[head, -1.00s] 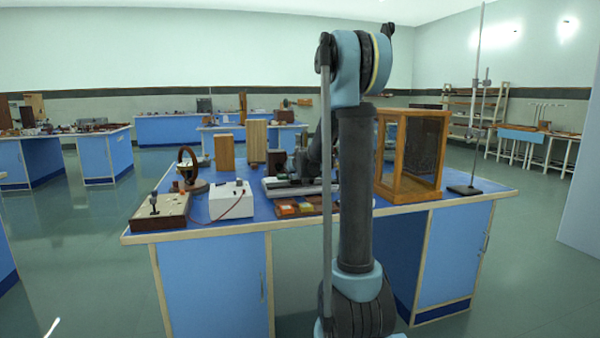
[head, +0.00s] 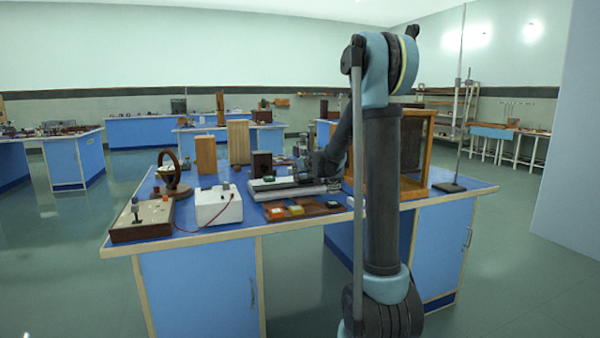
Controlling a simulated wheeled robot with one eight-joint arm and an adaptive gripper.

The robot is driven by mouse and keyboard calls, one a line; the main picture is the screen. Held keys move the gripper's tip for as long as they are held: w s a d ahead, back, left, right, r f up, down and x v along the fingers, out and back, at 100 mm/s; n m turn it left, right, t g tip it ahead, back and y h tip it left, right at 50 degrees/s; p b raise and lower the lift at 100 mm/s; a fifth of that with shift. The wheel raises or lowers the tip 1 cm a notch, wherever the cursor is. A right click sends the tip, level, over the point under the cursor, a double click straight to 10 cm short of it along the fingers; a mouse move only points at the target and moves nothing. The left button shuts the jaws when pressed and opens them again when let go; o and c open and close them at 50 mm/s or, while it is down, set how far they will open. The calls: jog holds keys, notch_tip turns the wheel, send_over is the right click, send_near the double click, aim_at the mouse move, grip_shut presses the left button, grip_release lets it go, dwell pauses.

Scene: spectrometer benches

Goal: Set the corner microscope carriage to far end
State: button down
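A low instrument with a pale grey, rail-like base (head: 272,184) lies on the blue bench top, left of my arm. It may be the microscope carriage, but its dark upper parts are too small to tell apart. My forearm reaches down and left behind my upright arm link. My dark gripper (head: 322,168) is at the instrument's right end, low over the bench. Its fingers blend with the dark parts there, so I cannot see whether they touch it or whether they are open or shut.
A wooden glazed case (head: 430,155) stands close right of my arm. A retort stand (head: 457,150) is at the bench's right corner. A white box (head: 218,208), a switch panel (head: 142,220) and a wooden strip with coloured blocks (head: 300,209) line the front. Floor is clear at left.

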jog(key=shift+w+d, duration=0.1)
jog(key=shift+d, duration=0.2)
jog(key=c, duration=1.7)
grip_release()
jog(key=shift+v, duration=5.95)
jog(key=shift+a+f, duration=0.1)
jog(key=shift+f, duration=0.05)
jog(key=s+d+f+m+g+h, duration=0.1)
jog(key=s+d+f+g, duration=0.2)
jog(key=s+f, duration=0.4)
jog(key=s+d+f+m+g+h, duration=0.1)
jog(key=s+d+f+g, duration=0.3)
jog(key=s, duration=1.9)
jog(key=s+d+f+m+g+h, duration=0.1)
jog(key=s+d+f+g+h, duration=0.1)
jog(key=s+f, duration=0.8)
jog(key=shift+s+d+f+g, duration=0.15)
jog(key=shift+s+d+g, duration=0.1)
jog(key=shift+s, duration=0.75)
jog(key=shift+s+d+f+g, duration=0.1)
jog(key=shift+s+d+g, duration=0.15)
jog(key=shift+s, duration=0.8)
jog(key=shift+s+d+f+g, duration=0.15)
jog(key=shift+s+d+g, duration=0.1)
jog(key=shift+s, duration=0.75)
